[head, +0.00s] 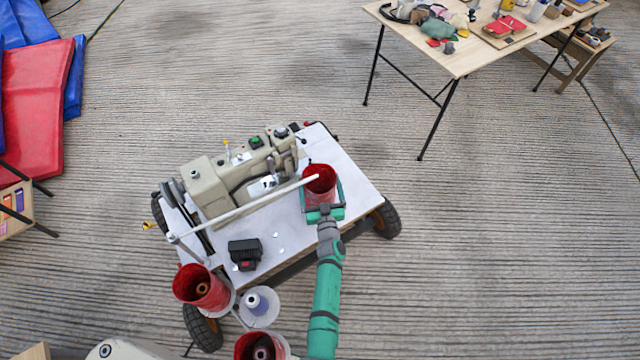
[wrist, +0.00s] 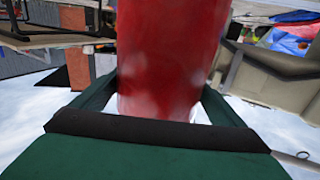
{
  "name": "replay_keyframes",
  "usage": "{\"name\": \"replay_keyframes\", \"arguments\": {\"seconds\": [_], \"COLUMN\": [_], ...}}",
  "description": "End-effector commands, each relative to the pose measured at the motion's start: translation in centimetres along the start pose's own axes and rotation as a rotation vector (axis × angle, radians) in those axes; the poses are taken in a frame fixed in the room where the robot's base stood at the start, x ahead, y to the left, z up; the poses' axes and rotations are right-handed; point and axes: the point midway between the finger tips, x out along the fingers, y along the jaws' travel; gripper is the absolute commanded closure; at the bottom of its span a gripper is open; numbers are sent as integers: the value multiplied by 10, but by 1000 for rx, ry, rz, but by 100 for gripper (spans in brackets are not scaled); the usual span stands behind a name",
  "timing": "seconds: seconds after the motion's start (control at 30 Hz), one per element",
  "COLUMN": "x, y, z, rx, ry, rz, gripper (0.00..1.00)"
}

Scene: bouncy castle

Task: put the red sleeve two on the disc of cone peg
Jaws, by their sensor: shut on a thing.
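My gripper (head: 323,197) is shut on a red sleeve (head: 320,180), an open-topped tapered tube. It is upright over the right part of the white cart top (head: 352,178); I cannot tell whether it touches. In the wrist view the red sleeve (wrist: 170,55) fills the middle between the jaws, its top cut off.
A beige sewing machine (head: 212,185) stands on the cart, left of my gripper. A pale rod (head: 245,208) crosses above the cart toward the held sleeve. A black box (head: 244,253) lies at the front. A cluttered wooden table (head: 455,58) stands far right; floor between is clear.

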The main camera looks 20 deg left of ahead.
Motion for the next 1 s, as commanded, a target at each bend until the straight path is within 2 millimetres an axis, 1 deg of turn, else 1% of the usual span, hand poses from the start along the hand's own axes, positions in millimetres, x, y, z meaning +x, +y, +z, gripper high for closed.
{"name": "replay_keyframes", "arguments": {"seconds": [0.47, 0.5, 0.83, 1.0], "x": [0, 0, 0, -17], "y": [1, 1, 1, 2], "z": [4, 4, 1, 2], "rx": [0, 0, -2, 1], "ry": [3, 2, 2, 3], "rz": [1, 1, 2, 6], "gripper": [43, 0, 0, 0]}}
